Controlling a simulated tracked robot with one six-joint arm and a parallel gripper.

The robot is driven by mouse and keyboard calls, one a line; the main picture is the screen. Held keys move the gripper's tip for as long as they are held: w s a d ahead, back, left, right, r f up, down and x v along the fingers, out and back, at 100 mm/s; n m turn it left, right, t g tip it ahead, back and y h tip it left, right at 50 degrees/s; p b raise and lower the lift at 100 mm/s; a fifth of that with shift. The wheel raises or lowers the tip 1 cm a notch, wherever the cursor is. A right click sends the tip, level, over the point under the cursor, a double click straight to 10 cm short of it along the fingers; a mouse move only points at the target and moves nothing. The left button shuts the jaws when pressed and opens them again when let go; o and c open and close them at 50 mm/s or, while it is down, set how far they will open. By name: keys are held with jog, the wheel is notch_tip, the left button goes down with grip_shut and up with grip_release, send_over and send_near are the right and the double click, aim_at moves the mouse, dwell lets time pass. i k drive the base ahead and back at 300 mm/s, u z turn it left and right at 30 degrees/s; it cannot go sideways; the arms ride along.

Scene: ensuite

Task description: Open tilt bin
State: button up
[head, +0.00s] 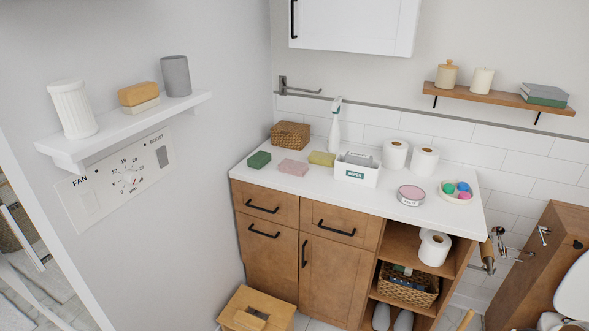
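The brown wooden vanity cabinet (300,205) stands against the tiled wall. Its tall lower-left front (268,262), with a black horizontal handle (263,231) near its top edge, looks like the tilt bin. This front sits flush with the cabinet and looks shut. Nothing in view is labelled as a bin, so I cannot be certain. A wooden step stool (238,301) stands in front and covers part of its lower edge. My gripper is not in view.
Beside the front are a drawer (340,222) and a door (330,270), both shut. Open shelves hold toilet paper (434,248) and a wicker basket (408,286). The white countertop (375,206) carries several items. A white wall shelf (130,129) juts out at left.

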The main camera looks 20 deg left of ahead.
aim_at(274, 248)
jog(key=u, duration=1.75)
jog(key=i, duration=1.35)
jog(key=u, duration=0.25)
